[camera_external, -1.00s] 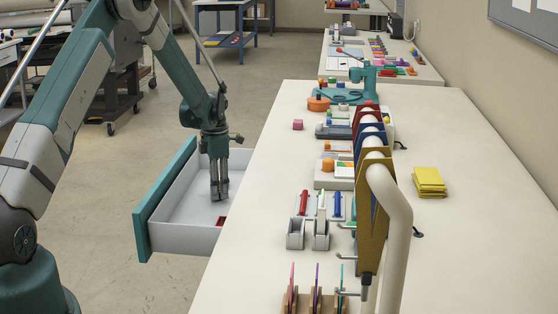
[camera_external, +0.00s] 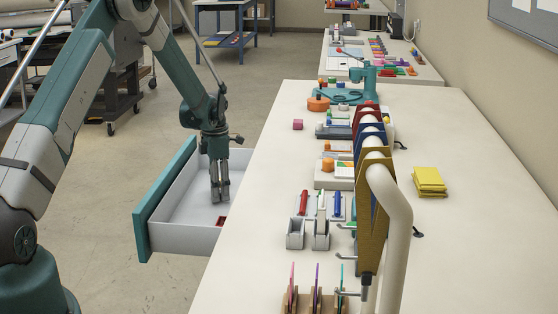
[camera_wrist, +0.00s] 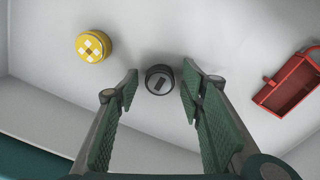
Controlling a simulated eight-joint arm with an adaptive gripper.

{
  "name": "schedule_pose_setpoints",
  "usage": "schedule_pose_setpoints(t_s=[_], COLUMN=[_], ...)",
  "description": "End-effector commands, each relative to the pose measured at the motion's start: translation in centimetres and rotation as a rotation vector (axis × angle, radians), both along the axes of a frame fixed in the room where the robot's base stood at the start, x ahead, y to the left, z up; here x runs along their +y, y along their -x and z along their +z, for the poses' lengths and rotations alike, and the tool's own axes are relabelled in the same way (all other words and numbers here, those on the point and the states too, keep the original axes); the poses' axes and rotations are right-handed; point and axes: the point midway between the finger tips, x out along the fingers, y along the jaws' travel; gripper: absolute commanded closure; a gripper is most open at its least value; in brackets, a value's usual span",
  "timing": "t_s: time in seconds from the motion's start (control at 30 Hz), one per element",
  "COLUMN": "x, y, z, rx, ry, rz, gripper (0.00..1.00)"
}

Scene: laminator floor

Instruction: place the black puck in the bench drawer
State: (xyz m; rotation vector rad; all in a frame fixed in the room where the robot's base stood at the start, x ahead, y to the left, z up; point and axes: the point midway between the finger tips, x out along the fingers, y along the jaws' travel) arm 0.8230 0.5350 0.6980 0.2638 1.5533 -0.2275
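The black puck (camera_wrist: 159,80) has a grey top with a dark bar mark. It sits on the light floor of the open bench drawer (camera_external: 185,238) in the wrist view. My gripper (camera_wrist: 160,80) is inside the drawer, pointing down, with its green-padded fingers apart on either side of the puck. A small gap shows between the puck and each fingertip. In the external view my gripper (camera_external: 219,198) hides the puck.
A yellow puck (camera_wrist: 93,46) with a white pattern and a red open box (camera_wrist: 289,86) also lie in the drawer. The teal drawer front (camera_external: 160,200) and grey walls surround my gripper. The bench top (camera_external: 270,200) is to the right.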

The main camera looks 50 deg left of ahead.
Motion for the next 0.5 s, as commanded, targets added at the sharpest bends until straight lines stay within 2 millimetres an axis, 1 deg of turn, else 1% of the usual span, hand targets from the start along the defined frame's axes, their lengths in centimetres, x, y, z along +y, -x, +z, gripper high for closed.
schedule_pose_setpoints(t_s=[0.17,0.27,0.5], x=[0.0,0.0,-0.1], y=[0.0,0.0,0.1], z=[1.1,2.2,6.0], rx=[0.0,0.0,0.0], ry=[0.0,0.0,0.0], rz=[0.0,0.0,0.0], gripper=[0.61,0.61,0.61])
